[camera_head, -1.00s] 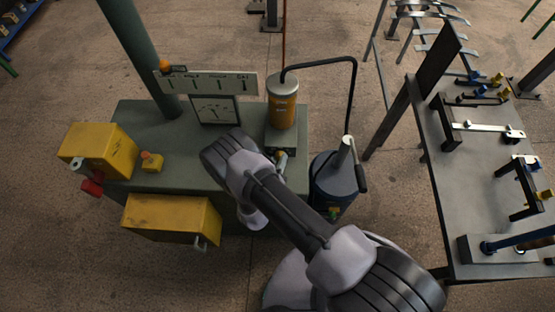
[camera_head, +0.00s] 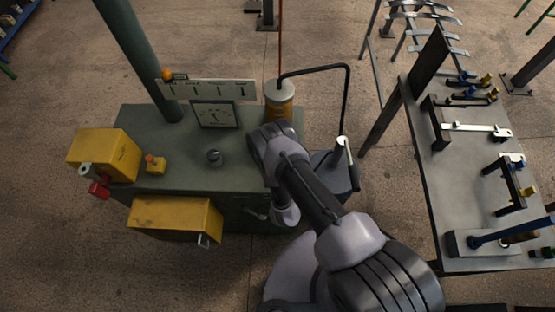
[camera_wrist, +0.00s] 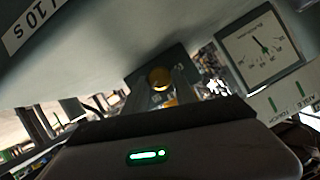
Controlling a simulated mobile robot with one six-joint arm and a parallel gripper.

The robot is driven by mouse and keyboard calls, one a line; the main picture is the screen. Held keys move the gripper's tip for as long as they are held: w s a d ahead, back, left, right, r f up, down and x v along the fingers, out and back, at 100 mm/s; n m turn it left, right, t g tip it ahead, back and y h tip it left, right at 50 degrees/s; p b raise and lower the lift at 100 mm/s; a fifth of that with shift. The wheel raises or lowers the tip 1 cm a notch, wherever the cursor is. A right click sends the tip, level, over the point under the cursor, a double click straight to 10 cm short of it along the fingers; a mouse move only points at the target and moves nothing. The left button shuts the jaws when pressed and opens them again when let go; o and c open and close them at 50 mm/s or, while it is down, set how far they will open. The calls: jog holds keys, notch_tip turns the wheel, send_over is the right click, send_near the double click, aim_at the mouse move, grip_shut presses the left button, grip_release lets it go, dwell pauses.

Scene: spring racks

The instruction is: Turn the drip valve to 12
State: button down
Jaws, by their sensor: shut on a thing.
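In the wrist view, my gripper (camera_wrist: 165,92) is shut on a small round brass-coloured knob (camera_wrist: 160,78), which appears to be the drip valve. Its setting cannot be read. In the head view my arm hides the gripper and the knob. An amber cylinder (camera_head: 279,98) with a pale cap stands on the green bench just beyond my arm. A square dial gauge (camera_head: 214,114) stands to its left; it also shows in the wrist view (camera_wrist: 262,48), where its needle is visible but its numbers are too small to read.
A marked board (camera_head: 208,89) stands behind the gauge. A grey round knob (camera_head: 214,157) and yellow boxes (camera_head: 106,154) are on the bench's left part. A dark canister (camera_head: 334,172) with a bent pipe is right of my arm. A grey table (camera_head: 465,185) with fixtures stands further right.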

jog(key=m+y+p, duration=0.2)
jog(key=m+p, duration=0.1)
jog(key=shift+d+f+m+t+y, duration=0.1)
jog(key=shift+d+m+t+y, duration=0.15)
jog(key=shift+m+t+y, duration=0.15)
dwell(0.5)
jog(key=c, duration=1.3)
grip_release()
